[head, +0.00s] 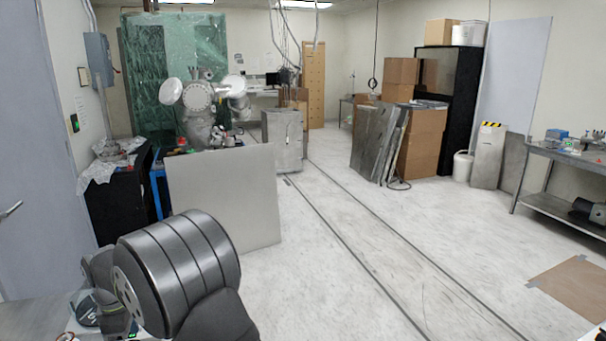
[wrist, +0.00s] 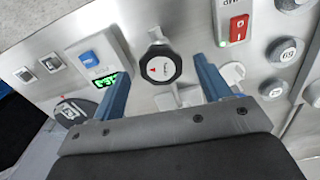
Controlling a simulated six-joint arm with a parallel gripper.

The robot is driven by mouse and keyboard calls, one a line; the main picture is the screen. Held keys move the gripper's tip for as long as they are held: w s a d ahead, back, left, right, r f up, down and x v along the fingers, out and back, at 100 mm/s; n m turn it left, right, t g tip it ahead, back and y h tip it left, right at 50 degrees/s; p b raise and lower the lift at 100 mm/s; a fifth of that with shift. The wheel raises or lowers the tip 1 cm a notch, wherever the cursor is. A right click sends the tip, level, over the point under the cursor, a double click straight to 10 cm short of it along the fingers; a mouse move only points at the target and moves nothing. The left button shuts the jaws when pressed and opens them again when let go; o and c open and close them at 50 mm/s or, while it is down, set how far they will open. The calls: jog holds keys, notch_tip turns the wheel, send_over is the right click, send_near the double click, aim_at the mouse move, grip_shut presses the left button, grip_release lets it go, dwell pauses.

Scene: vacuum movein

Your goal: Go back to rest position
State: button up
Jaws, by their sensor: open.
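My gripper (wrist: 164,68) is open in the wrist view. Its two blue fingers are spread apart with nothing seen between their inner faces. It faces a metal control panel (wrist: 140,30). A round black knob (wrist: 160,66) with a white centre and a small red mark shows between the fingertips. I cannot tell how far the fingertips are from it. In the head view, my own arm's dark rounded joint fills the lower left, and the gripper is not visible there.
The panel also carries a red rocker switch (wrist: 238,28), a blue button (wrist: 88,58), a green-lit display (wrist: 106,80) and numbered round dials (wrist: 285,50). In the head view, a pale upright board (head: 224,200) stands beyond my arm. The floor (head: 330,270) to the right is open.

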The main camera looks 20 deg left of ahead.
jog(key=shift+f, duration=0.95)
